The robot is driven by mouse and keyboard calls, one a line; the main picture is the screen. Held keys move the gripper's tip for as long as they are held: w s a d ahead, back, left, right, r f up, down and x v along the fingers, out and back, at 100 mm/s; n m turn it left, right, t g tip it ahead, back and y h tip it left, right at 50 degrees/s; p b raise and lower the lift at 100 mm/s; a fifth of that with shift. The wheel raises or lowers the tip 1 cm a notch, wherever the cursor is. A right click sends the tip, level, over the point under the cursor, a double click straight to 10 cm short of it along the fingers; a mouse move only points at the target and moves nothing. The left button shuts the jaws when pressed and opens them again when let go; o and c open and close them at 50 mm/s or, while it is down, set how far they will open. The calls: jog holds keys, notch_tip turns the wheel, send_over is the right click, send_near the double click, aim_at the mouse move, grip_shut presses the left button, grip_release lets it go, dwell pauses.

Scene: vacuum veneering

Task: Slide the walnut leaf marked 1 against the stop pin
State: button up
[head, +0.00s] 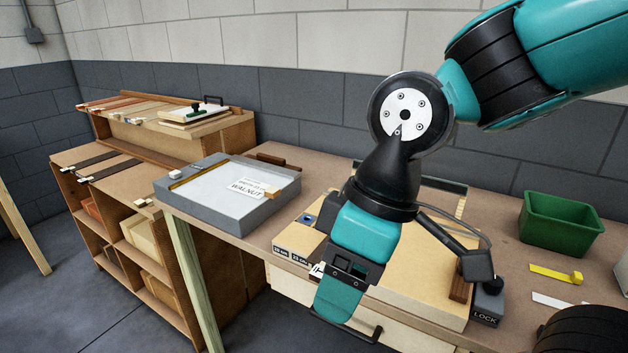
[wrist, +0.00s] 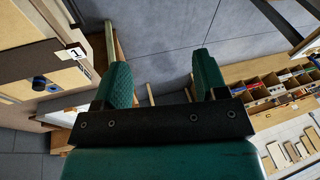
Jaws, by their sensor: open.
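My gripper (head: 338,302) is open and empty, hanging at the front edge of the pale board (head: 427,283). In the wrist view its two green fingers (wrist: 163,75) stand apart with floor between them. A white tag marked 1 (wrist: 76,53) lies at the board's edge, left of the fingers. In the head view this area is partly hidden by the gripper. A dark round knob with blue (head: 307,219) is on the board, and also shows in the wrist view (wrist: 40,83).
A grey tray (head: 167,201) with a WALNUT label (head: 246,187) stands left on the bench. A green bin (head: 560,224), a yellow strip (head: 555,274) and a LOCK block (head: 487,303) are to the right. Two dark strips (head: 112,169) lie on the left shelf unit.

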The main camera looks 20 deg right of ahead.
jog(key=w+d+r+n+h+p, duration=0.1)
jog(key=w+d+n+h+p, duration=0.1)
jog(key=w+n, duration=0.6)
jog(key=n+h+p, duration=0.1)
jog(key=n+h, duration=0.1)
jog(key=n, duration=0.6)
send_over(314, 273)
jog(key=f, duration=1.7)
jog(key=shift+s+d+f+p, duration=0.2)
jog(key=shift+s+d+p, duration=0.1)
jog(key=shift+p, duration=0.1)
jog(key=c, duration=1)
jog(key=shift+w+a+p, duration=0.3)
jog(key=shift+w+p, duration=0.05)
jog(key=shift+p, duration=0.1)
jog(key=o, duration=1)
